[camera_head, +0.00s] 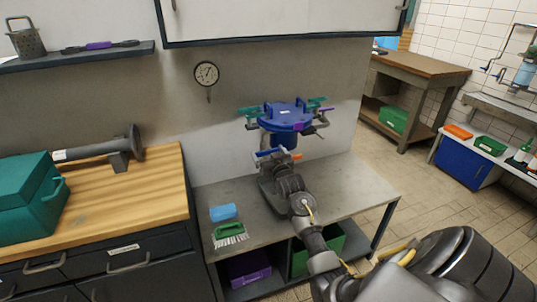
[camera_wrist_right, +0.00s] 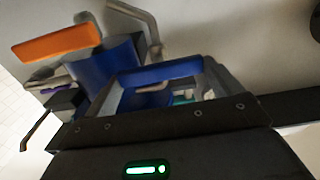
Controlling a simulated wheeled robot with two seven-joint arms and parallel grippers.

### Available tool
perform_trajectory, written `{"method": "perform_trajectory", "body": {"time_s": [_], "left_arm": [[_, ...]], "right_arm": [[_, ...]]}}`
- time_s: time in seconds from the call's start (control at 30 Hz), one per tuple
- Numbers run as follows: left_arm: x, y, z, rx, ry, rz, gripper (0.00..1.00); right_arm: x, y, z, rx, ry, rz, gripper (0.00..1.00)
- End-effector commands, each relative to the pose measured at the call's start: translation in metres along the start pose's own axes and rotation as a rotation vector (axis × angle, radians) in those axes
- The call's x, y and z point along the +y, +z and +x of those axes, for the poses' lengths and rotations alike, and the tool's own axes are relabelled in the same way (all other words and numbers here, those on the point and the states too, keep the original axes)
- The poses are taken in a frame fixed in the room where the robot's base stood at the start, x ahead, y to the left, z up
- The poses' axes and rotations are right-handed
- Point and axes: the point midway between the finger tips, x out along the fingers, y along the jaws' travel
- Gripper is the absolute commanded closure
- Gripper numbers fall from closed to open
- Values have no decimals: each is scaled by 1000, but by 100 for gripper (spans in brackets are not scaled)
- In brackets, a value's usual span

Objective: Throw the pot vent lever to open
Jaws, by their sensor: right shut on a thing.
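The blue pot (camera_head: 287,118) stands at the back of the grey bench, with teal clamps around its lid. My right gripper (camera_head: 273,156) is in front of the pot, low on its near side. It is shut on a blue bar (camera_wrist_right: 160,73), which looks like the pot vent lever and lies across the fingers in the right wrist view. An orange block (camera_wrist_right: 56,42) is beside it in that view and also shows just right of the gripper in the head view (camera_head: 297,157). The gripper hides part of the lever's mount. My left gripper is not in view.
A blue sponge (camera_head: 223,212) and a green brush (camera_head: 230,234) lie on the bench (camera_head: 345,190), left of my right arm. A gauge (camera_head: 207,74) hangs on the wall. A wooden counter (camera_head: 120,190) stands at the left. The bench's right part is clear.

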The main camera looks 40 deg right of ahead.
Motion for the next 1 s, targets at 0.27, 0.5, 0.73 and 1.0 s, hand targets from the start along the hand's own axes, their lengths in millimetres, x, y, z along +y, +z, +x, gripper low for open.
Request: {"method": "perform_trajectory", "body": {"time_s": [0.27,0.5,0.73,1.0], "left_arm": [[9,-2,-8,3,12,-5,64],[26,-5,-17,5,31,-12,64],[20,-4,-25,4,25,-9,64],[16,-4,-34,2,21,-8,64]], "right_arm": [[-1,0,0,-4,-1,-166,32],[-2,0,0,-3,-2,-389,32],[-3,0,0,-1,-2,-608,32],[-4,1,0,-2,-1,-864,32]]}}
